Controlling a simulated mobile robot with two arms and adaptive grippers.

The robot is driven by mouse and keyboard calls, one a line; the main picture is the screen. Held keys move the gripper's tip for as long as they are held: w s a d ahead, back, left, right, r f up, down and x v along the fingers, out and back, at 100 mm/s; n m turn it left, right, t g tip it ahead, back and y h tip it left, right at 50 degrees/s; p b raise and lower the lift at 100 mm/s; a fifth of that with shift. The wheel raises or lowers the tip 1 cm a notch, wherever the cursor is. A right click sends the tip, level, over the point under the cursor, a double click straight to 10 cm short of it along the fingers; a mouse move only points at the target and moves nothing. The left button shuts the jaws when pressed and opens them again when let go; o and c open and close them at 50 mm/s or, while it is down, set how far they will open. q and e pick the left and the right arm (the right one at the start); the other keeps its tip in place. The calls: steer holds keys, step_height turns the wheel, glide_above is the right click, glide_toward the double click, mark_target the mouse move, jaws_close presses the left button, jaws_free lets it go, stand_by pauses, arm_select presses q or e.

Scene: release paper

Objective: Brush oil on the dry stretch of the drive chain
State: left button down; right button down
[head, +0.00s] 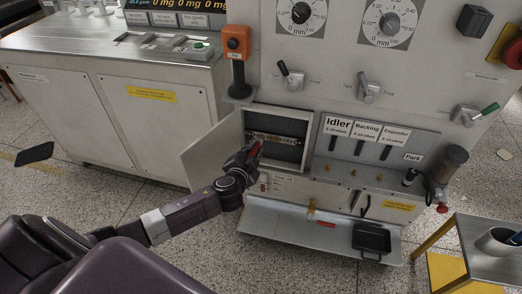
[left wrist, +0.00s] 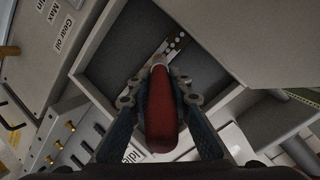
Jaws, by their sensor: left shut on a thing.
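The drive chain (head: 280,139) runs across the inside of an open recess in the machine's lower front. Part of it also shows in the left wrist view (left wrist: 177,42), at the back of the recess, with pale and dark spots. My left gripper (head: 250,157) is at the left edge of the recess opening. It is shut on a brush with a red handle, which shows between the fingers in the left wrist view (left wrist: 162,118). The brush's tip is hidden, so I cannot tell whether it touches the chain. My right gripper is not in view.
The recess door (head: 208,155) stands open to the left. Levers labelled Idler, Backing and Expander (head: 360,147) are right of the recess. A shelf (head: 280,225) with a black tray (head: 371,238) juts out below. A side table (head: 490,262) stands at the right.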

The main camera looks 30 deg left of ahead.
arm_select(q)
steer(key=a, duration=0.2)
steer(key=s+a, duration=0.1)
steer(key=a, duration=0.1)
steer(key=shift+a, duration=0.1)
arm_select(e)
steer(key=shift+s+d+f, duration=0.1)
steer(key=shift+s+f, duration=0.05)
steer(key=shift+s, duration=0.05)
